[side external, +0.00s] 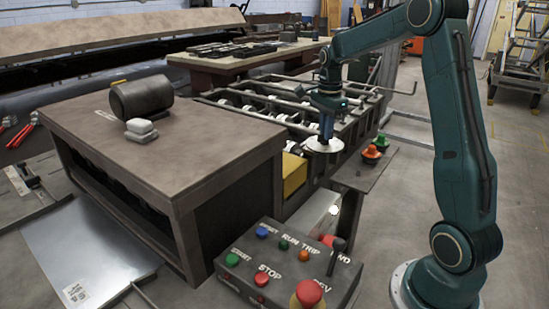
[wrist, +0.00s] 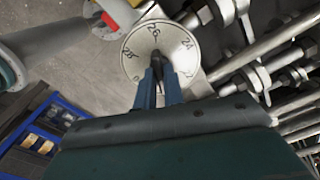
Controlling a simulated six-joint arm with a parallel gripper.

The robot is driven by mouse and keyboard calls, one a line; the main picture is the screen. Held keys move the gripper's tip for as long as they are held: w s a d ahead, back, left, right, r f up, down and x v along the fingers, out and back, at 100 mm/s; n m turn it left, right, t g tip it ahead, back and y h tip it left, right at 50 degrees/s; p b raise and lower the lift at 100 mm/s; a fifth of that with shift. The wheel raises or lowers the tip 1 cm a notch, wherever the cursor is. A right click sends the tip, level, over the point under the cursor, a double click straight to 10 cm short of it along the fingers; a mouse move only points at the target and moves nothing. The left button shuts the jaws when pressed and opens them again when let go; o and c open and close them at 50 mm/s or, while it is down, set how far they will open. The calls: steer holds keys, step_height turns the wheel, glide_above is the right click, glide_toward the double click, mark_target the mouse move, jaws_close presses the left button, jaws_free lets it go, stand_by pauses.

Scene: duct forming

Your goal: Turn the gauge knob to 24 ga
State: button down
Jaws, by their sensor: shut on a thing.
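The gauge dial (wrist: 135,66) is a round, pale metal disc marked 28, 26 and 24. In the wrist view, 28 is at the left, 26 at the top and 24 at the right. Its small dark knob (wrist: 156,58) is at the centre, between the tips of my gripper (wrist: 157,70), which is shut on it. The knob's upper end seems to lie toward 26, but its exact pointing is hard to tell. In the side view my gripper (side external: 326,132) points down onto the dial (side external: 323,146), and the knob is hidden.
A control box (side external: 285,272) with several coloured buttons and a lever stands in front. A red and a green button (side external: 371,151) sit on a bracket right of the dial. Machine rods (side external: 270,97) run behind it. A brown bench (side external: 185,140) stands at left.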

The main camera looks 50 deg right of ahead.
steer(key=n, duration=1.1)
steer(key=shift+n, duration=0.4)
steer(key=n, duration=1.1)
steer(key=c, duration=1.5)
jaws_free()
steer(key=shift+r, duration=0.15)
